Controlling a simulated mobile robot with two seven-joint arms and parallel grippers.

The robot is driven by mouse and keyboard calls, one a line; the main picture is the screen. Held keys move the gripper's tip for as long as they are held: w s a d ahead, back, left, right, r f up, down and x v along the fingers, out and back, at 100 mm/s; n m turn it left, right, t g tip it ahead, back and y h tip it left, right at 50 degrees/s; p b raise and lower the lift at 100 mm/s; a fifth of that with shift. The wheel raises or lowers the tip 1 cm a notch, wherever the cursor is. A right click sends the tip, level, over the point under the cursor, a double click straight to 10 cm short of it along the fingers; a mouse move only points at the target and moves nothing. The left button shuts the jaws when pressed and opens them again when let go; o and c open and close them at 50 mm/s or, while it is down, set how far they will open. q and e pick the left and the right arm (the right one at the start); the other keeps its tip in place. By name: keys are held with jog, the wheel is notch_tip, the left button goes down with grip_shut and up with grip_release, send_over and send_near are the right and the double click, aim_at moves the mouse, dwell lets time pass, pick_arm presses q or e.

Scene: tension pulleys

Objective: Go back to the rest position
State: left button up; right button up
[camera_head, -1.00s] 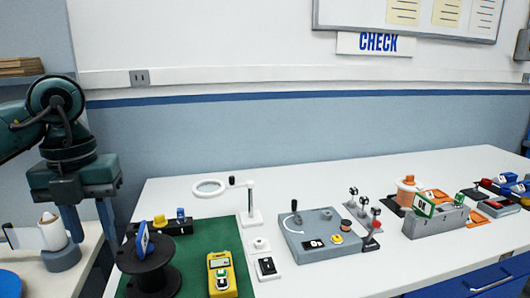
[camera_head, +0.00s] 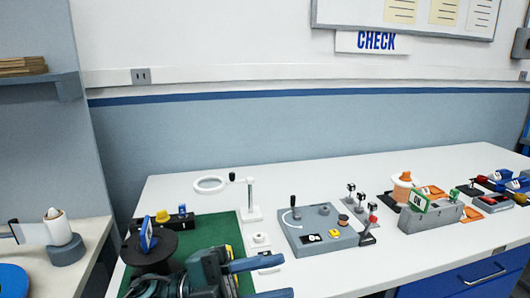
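My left gripper (camera_head: 286,276) is low at the bottom of the head view, over the front of the green mat (camera_head: 226,229). Its two blue-grey fingers point right and stand apart, with nothing between them. The gripper body covers the front of the mat and whatever lies under it. The black spool (camera_head: 150,251) with a blue tag stands just left of the gripper and is partly covered by my arm. My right gripper is not in view.
A grey control box (camera_head: 318,232) with a lever stands right of the gripper. A ring magnifier stand (camera_head: 250,200) is behind. A grey box with a green-framed sign (camera_head: 428,215) and several small parts are farther right. The white table (camera_head: 365,275) is clear at its front middle.

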pick_arm(q)
jog(key=w+a+f+n+t+y, duration=0.3)
jog(key=a+f+n+t+y, duration=0.15)
jog(key=f+n+t, duration=0.4)
jog(key=w+a+f+n+t+y, duration=0.25)
jog(key=f+n+t+y, duration=0.25)
jog(key=n+t, duration=0.65)
jog(key=s+a+f+n+g+y, duration=0.4)
jog(key=s+f, duration=0.2)
jog(key=f, duration=0.4)
jog(key=s+a+f+n+g+y, duration=0.3)
jog(key=s+f, duration=0.4)
jog(key=f, duration=0.3)
jog(key=shift+s+a+f+n+g+y+p, duration=0.2)
jog(key=shift+a+f+n+g+y+p, duration=0.15)
jog(key=shift+n+y, duration=0.6)
jog(key=shift+r, duration=0.1)
